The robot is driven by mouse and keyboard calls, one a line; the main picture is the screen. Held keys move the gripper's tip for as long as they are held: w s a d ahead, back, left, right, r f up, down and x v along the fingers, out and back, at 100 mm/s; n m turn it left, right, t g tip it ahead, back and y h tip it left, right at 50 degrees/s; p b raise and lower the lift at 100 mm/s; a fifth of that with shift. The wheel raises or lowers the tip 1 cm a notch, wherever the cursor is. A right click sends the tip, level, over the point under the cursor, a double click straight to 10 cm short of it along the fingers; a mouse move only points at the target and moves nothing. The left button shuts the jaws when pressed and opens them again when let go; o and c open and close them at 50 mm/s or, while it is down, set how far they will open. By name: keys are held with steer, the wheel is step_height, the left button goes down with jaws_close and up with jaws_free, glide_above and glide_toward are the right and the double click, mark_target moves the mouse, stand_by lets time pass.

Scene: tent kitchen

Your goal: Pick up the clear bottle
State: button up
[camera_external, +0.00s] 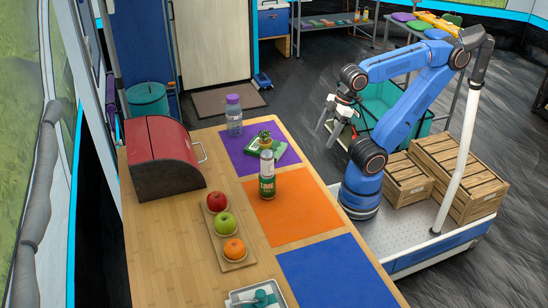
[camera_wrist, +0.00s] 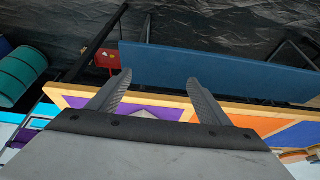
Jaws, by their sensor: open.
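The clear bottle (camera_external: 234,115) with a purple cap stands upright at the far end of the wooden table, by the far left corner of the purple mat (camera_external: 234,148). My gripper (camera_external: 328,126) is open and empty, in the air to the right of the table and well apart from the bottle. In the wrist view my two fingers (camera_wrist: 158,78) are spread, with the table edge and purple and orange mats behind them. The clear bottle does not show in that view.
A green lime bottle (camera_external: 267,182) stands on the orange mat (camera_external: 290,220). A green cloth (camera_external: 258,150) with a small plant-like item lies on the purple mat. A red bread box (camera_external: 160,155) and a fruit board (camera_external: 245,262) stand left. Wooden crates (camera_external: 462,170) sit at right.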

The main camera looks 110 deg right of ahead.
steer(key=w+d+r+m+g, duration=0.1)
steer(key=w+d+r+m, duration=0.15)
steer(key=w+r, duration=0.55)
step_height(320, 180, up, 16)
steer(key=m+g, duration=0.4)
steer(key=m, duration=0.8)
glide_above(233, 106)
steer(key=d, duration=0.2)
steer(key=f, duration=1.6)
steer(key=shift+s, duration=0.3)
steer(key=c, duration=1.5)
